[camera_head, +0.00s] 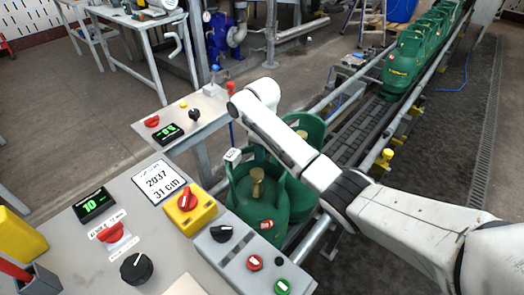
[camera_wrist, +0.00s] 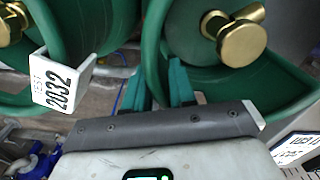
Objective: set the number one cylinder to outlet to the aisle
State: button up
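Green cylinders with brass valves and upright collars stand on the conveyor. The front cylinder (camera_head: 240,195) is beside the console, its brass valve facing up toward the camera. A second green cylinder (camera_head: 308,125) is close behind it, partly covered by my arm. In the wrist view, a right collar (camera_wrist: 190,50) surrounds a brass valve (camera_wrist: 235,32). A left collar (camera_wrist: 105,20) carries a white tag (camera_wrist: 62,88) reading 2032. My gripper (camera_wrist: 158,88) has its teal fingers on either side of the right collar's wall; whether they clamp it is unclear. The head view hides the fingers.
The console (camera_head: 135,195) at lower left holds knobs, a display showing 10, and a plate (camera_head: 160,182) reading 2037, 31 cm. The conveyor (camera_head: 365,130) is empty behind the near cylinders. More green cylinders (camera_head: 405,62) stand at its far end.

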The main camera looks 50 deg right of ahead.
aim_at(248, 151)
grip_shut()
jog(key=shift+w+a+n, duration=0.2)
jog(key=shift+w+n, duration=0.05)
jog(key=shift+n, duration=0.05)
dwell(0.5)
jog(key=shift+w+a+r+n+p, duration=0.1)
jog(key=shift+w+a+n+p, duration=0.6)
jog(key=shift+n, duration=0.6)
jog(key=shift+w+a+n+p, duration=0.45)
jog(key=shift+w+a+n, duration=0.25)
jog(key=shift+n, duration=0.6)
jog(key=shift+s+a, duration=0.1)
jog(key=shift+o, duration=1.1)
grip_release()
jog(key=shift+o, duration=0.3)
